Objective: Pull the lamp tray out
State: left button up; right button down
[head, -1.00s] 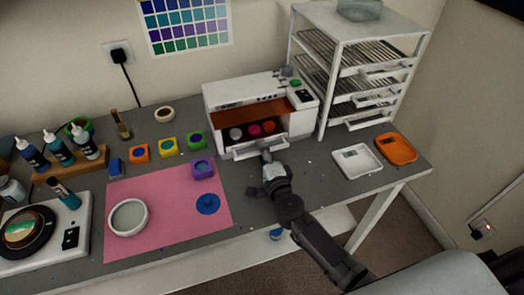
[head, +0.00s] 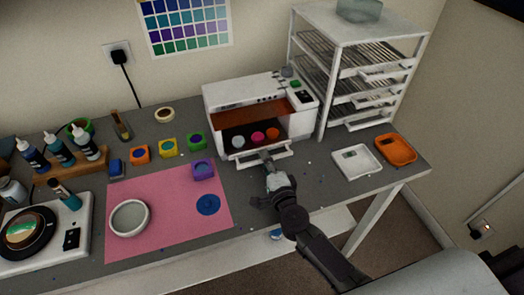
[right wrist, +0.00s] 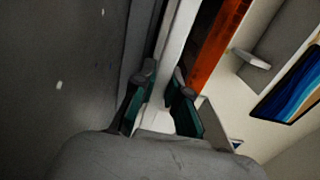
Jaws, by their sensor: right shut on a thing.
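The white lamp (head: 222,96) stands at the back of the bench, with an orange window over its opening. Its lamp tray (head: 283,150) sticks out at the front with a white front edge. Several round pieces, pale blue, pink and orange (head: 273,133), sit in the tray. My right gripper (head: 267,162) is shut on the tray's front handle. In the right wrist view the fingers (right wrist: 161,92) stand either side of a white bar of the tray (right wrist: 174,40). My left gripper is not in view.
A white rack (head: 325,90) with drawers stands right of the lamp. A white scale (head: 357,162) and an orange tray (head: 396,150) lie at the right. Coloured cups and a pink mat (head: 165,215) are at the left. The bench in front of the lamp is mostly clear.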

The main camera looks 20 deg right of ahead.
jog(key=s, duration=1)
jog(key=shift+d, duration=0.2)
jog(key=c, duration=1.2)
grip_release()
jog(key=shift+o, duration=0.2)
jog(key=shift+s, duration=0.1)
jog(key=s, duration=1.1)
jog(key=shift+s+d, duration=0.2)
jog(key=shift+s, duration=0.2)
jog(key=shift+f, duration=0.1)
